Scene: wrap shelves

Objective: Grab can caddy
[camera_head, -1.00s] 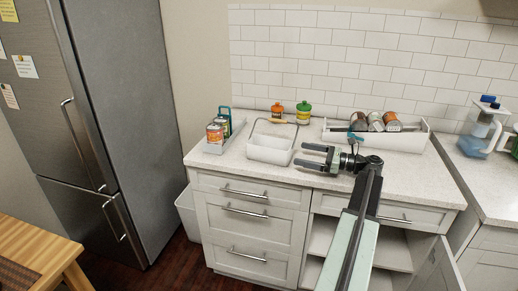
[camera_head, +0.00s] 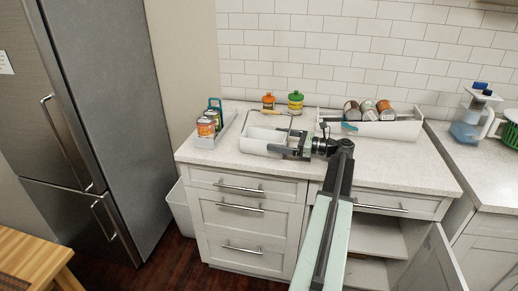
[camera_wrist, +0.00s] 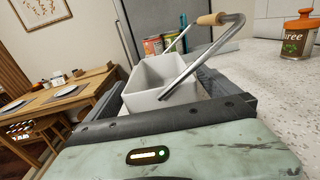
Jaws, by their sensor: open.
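The can caddy (camera_head: 262,147) is a white open box with a metal loop handle and a wooden grip. It stands upright on the counter, left of my gripper (camera_head: 286,148). In the wrist view the caddy (camera_wrist: 146,88) looks empty, and its handle tilts to the right. My gripper is open, with its fingers level with the caddy's right end. In the wrist view the caddy lies ahead, between the fingers. I cannot tell if they touch it. The fingers partly hide the caddy's right end in the head view.
A grey tray with cans (camera_head: 207,123) stands left on the counter. An orange-lidded jar (camera_head: 268,101) and a green-lidded jar (camera_head: 295,102) stand behind the caddy. A white bin (camera_head: 385,130) with cans is at right. An open cabinet door (camera_head: 437,262) stands below.

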